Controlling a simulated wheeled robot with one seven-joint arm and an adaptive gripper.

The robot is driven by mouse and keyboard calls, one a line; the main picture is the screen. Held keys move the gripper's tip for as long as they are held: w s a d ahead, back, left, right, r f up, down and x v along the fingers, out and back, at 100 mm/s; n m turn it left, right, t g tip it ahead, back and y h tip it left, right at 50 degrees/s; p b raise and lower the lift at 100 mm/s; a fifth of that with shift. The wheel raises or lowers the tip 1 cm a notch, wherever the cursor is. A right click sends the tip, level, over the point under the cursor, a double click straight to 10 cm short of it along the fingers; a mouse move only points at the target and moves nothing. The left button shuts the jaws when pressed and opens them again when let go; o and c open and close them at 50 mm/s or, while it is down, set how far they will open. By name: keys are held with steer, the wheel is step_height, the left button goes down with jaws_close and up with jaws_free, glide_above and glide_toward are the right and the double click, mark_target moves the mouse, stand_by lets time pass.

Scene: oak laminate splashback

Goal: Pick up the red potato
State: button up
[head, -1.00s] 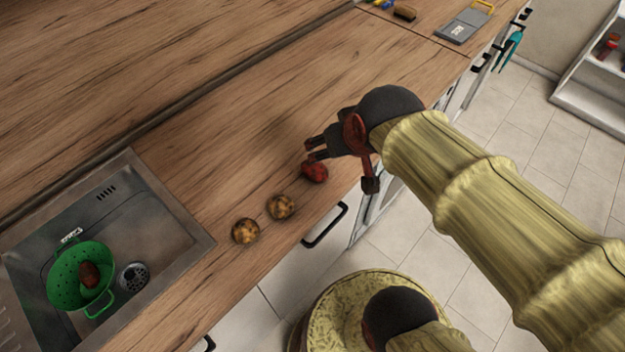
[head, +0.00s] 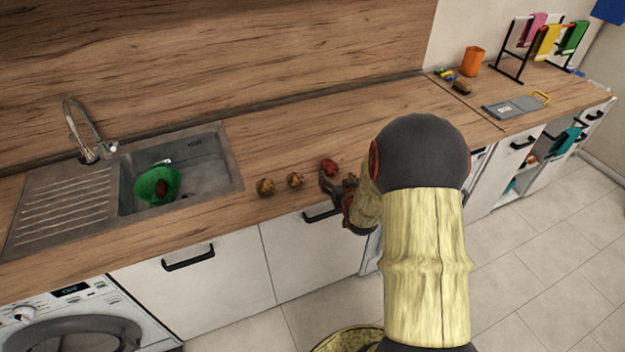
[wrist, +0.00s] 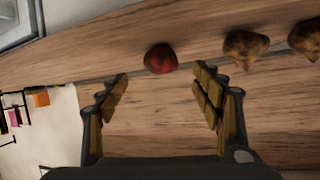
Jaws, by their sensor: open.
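The red potato (head: 329,167) lies on the wooden worktop, at the right end of a short row with two brown potatoes. It also shows in the wrist view (wrist: 160,58), beyond the fingertips and between their lines. My gripper (wrist: 160,84) is open and empty, its two fingers spread wide and pointing toward the red potato without touching it. In the head view my gripper (head: 333,186) is low near the worktop's front edge, just in front of the red potato, partly hidden by my arm.
Two brown potatoes (head: 295,180) (head: 265,187) sit left of the red one. A sink (head: 215,170) further left holds a green colander (head: 150,186) with a reddish-brown item inside. The splashback (head: 250,50) rises behind. A grey board (head: 515,106) lies far right. Worktop behind the potatoes is clear.

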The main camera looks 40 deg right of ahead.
mark_target(333, 172)
steer(key=shift+w+f, duration=0.2)
steer(key=shift+f, duration=0.05)
steer(key=b+x, duration=0.2)
steer(key=x, duration=0.4)
steer(key=shift+w+f, duration=0.1)
steer(key=shift+f, duration=0.1)
steer(key=shift+w+d+f, duration=0.1)
steer(key=shift+w+d, duration=0.2)
steer(key=shift+w, duration=0.15)
steer(key=shift+c, duration=1.4)
steer(key=c, duration=1)
